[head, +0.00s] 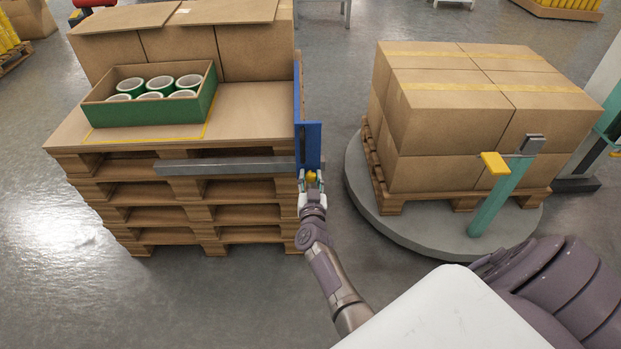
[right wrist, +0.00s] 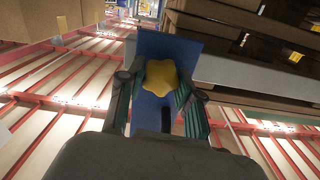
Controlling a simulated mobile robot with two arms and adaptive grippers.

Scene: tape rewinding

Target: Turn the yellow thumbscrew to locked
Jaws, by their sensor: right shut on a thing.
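The yellow thumbscrew (head: 311,177) sits on the front of the blue upright plate (head: 308,140) at the right end of the pallet stack. In the right wrist view the thumbscrew (right wrist: 161,78) is a lobed yellow knob in front of the blue plate (right wrist: 168,47). My right gripper (head: 312,184) is shut on the thumbscrew, with one finger on each side of it; it also shows in the right wrist view (right wrist: 160,92). I cannot read any locked mark. My left gripper is not in view.
A grey bar (head: 225,166) runs along the front of the pallet stack (head: 185,215). A green-edged box (head: 150,108) of tape rolls stands on top. To the right, boxes (head: 500,95) sit on a pallet on a round grey turntable (head: 415,235). Floor between is clear.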

